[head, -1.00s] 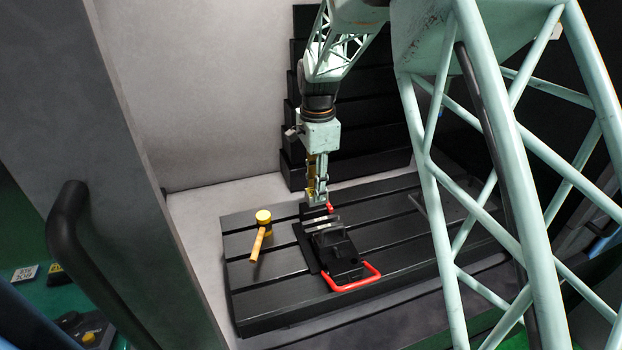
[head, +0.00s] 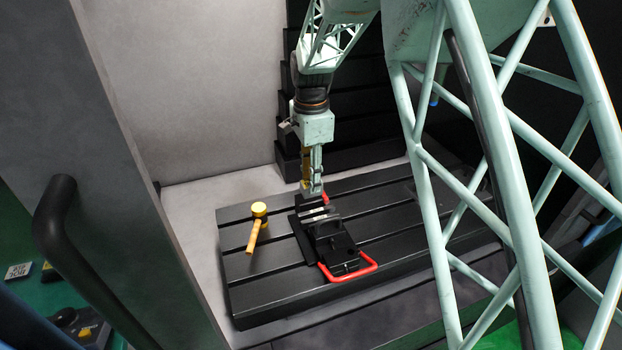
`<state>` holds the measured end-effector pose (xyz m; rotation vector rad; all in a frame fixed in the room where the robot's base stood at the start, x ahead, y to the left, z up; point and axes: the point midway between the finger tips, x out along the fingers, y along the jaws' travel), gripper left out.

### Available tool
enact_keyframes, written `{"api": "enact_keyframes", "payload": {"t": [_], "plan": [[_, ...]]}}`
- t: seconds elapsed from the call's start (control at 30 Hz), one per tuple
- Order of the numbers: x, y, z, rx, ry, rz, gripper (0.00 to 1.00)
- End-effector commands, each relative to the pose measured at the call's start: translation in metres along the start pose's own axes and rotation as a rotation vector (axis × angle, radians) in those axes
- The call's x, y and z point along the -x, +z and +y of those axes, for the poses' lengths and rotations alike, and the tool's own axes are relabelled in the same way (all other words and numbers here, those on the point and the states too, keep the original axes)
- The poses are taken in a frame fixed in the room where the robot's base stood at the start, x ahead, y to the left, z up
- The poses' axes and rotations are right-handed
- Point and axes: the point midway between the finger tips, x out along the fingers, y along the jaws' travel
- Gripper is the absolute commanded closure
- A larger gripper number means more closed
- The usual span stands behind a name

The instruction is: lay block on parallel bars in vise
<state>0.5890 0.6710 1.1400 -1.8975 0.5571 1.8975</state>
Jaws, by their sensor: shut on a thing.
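The black vise (head: 334,245) with a red handle (head: 350,272) sits on the slotted black table. Two pale strips, apparently the parallel bars (head: 318,216), show between its jaws. My gripper (head: 312,190) points straight down over the back end of the vise. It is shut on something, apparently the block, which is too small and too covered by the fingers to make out. I cannot tell whether the held thing touches the bars. A small red part shows just right of the fingertips.
A yellow mallet (head: 258,226) lies on the table left of the vise. The slotted table (head: 400,215) is bare to the right of the vise. Black stepped panels (head: 365,140) stand behind my gripper. A grey door with a black handle (head: 50,225) is at the left.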

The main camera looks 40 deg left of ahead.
Motion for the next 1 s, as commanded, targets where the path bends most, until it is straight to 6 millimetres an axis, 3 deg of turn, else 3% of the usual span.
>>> {"api": "enact_keyframes", "payload": {"t": [1.0], "plan": [[-0.05, 0.0, 0.0, 0.0, 0.0, 0.0, 0.89]]}}
